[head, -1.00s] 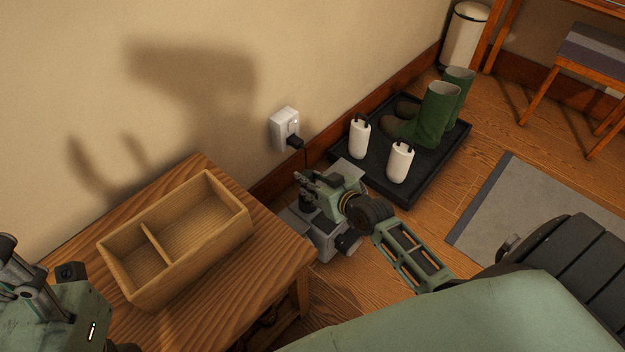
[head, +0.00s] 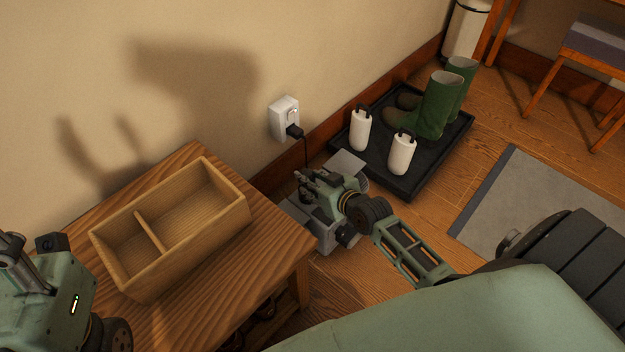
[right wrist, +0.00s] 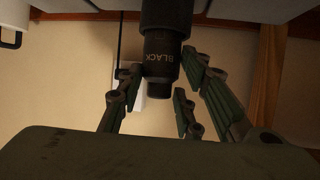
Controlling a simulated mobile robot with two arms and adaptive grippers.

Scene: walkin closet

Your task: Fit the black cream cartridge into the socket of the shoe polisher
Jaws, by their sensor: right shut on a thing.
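The shoe polisher (head: 325,236) is a grey machine on the floor beside the wooden table. My right gripper (head: 311,184) is directly over it, close to its top. In the right wrist view my right gripper (right wrist: 157,97) is shut on the black cream cartridge (right wrist: 160,58), a dark cylinder lettered "BLACK". The cartridge's far end reaches the pale grey body at the top of that view. The socket is hidden, so I cannot tell whether the cartridge is inside it. My left gripper (head: 14,255) is at the left edge, partly cut off; its jaw opening is unclear.
An empty two-compartment wooden box (head: 178,235) stands on the wooden table (head: 262,262). A wall outlet (head: 285,118) holds a black plug and cord. A black tray (head: 425,172) holds green boots (head: 438,105) and white shapers with handles (head: 402,153). A grey mat (head: 535,205) lies right.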

